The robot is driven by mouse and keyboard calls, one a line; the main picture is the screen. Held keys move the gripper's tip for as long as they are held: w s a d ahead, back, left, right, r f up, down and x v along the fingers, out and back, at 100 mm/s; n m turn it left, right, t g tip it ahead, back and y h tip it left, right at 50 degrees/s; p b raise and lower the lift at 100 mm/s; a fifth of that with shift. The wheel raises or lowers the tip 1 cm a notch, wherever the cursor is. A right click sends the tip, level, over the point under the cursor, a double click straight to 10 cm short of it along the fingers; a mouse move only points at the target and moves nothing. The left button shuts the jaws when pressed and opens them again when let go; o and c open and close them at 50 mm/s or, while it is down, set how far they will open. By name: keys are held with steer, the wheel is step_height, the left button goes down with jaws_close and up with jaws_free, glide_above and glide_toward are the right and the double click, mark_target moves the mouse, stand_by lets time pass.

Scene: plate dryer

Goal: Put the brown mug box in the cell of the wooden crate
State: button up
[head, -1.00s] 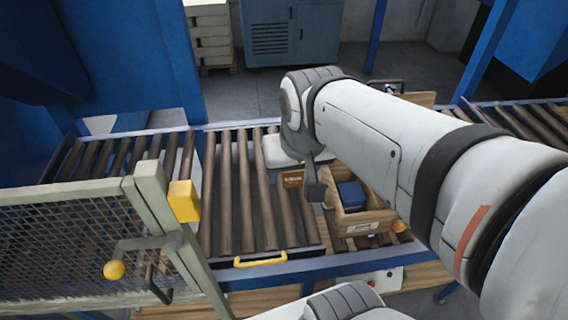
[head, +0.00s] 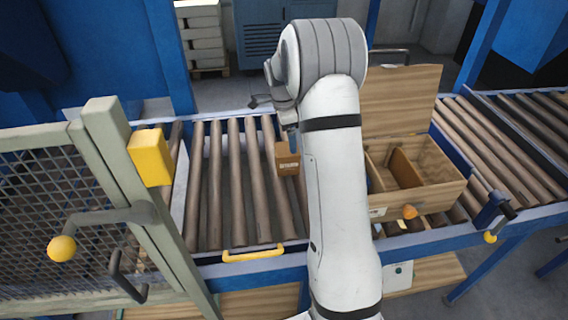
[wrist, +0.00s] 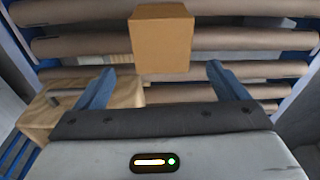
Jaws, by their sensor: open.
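The brown mug box (head: 287,158) stands on the conveyor rollers, left of my arm in the head view. In the wrist view the brown box (wrist: 162,42) lies ahead of the fingertips, centred between them. My gripper (wrist: 160,69) is open and empty; in the head view it is mostly hidden behind my wrist, just beyond the box. The wooden crate (head: 440,192) stands right of my arm with its lid (head: 402,95) raised. A divider (head: 404,168) and open cell space show inside. My arm hides the crate's left end.
A mesh guard (head: 55,195) with a yellow block (head: 150,157) stands at the left. A yellow handle (head: 253,253) is on the conveyor's front edge. A tan boxy thing (wrist: 60,110) lies left of the fingers in the wrist view. The rollers left of the brown box are clear.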

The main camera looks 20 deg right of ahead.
mark_target(287, 148)
steer(key=shift+w+d+f+m, duration=0.15)
steer(key=shift+w+f, duration=0.05)
steer(key=shift+f, duration=0.35)
steer(key=shift+w+d+f+m, duration=0.15)
steer(key=shift+f, duration=0.4)
steer(key=f, duration=0.4)
steer(key=f+p, duration=0.1)
steer(key=f, duration=0.1)
steer(key=shift+s+a+f, duration=0.15)
steer(key=shift+a, duration=0.2)
steer(key=shift+d+f, duration=0.1)
steer(key=shift+f, duration=0.35)
steer(key=shift+r, duration=0.1)
steer(key=c, duration=1.4)
